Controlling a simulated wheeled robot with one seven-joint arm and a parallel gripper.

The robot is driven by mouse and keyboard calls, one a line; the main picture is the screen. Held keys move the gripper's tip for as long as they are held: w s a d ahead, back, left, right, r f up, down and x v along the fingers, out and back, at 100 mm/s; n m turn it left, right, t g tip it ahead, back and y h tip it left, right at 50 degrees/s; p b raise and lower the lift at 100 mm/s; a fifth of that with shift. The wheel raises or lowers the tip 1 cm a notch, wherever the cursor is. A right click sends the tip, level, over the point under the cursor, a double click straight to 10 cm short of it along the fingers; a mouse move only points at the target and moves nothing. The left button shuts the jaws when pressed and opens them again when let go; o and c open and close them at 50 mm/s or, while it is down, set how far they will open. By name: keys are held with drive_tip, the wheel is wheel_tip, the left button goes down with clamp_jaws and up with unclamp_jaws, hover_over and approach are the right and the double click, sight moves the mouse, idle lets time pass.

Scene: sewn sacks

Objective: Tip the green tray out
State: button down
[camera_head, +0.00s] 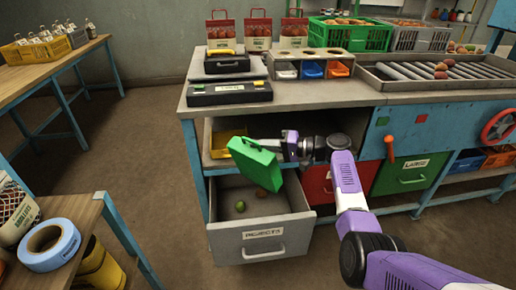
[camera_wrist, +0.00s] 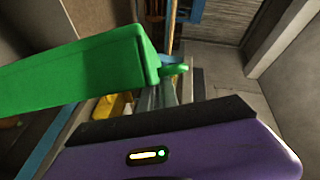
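The green tray (camera_head: 254,163) is in the air, tipped steeply over the open grey drawer (camera_head: 262,240). It also shows in the wrist view (camera_wrist: 80,75), with a small tab (camera_wrist: 175,70) at its end. My gripper (camera_head: 281,145) is at the tray's right upper side and appears shut on it; its fingertips are largely hidden. A green fruit (camera_head: 240,206) and a brownish one (camera_head: 261,192) are in or just above the drawer below the tray. The inside of the tray faces away, so its contents are hidden.
A yellow bin (camera_head: 228,142) sits on the shelf behind the tray. Red (camera_head: 318,184) and green (camera_head: 412,174) drawers are shut to the right. The workbench (camera_head: 310,97) above holds scales, bins and a roller tray. A side table (camera_head: 75,225) stands at left; open floor lies between.

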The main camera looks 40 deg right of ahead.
wheel_tip(320, 180, up, 6)
drive_tip(key=n+h+b, duration=0.1)
drive_tip(key=n+h, duration=0.5)
drive_tip(key=n, duration=0.4)
drive_tip(key=shift+h, duration=0.3)
drive_tip(key=shift+r, duration=0.1)
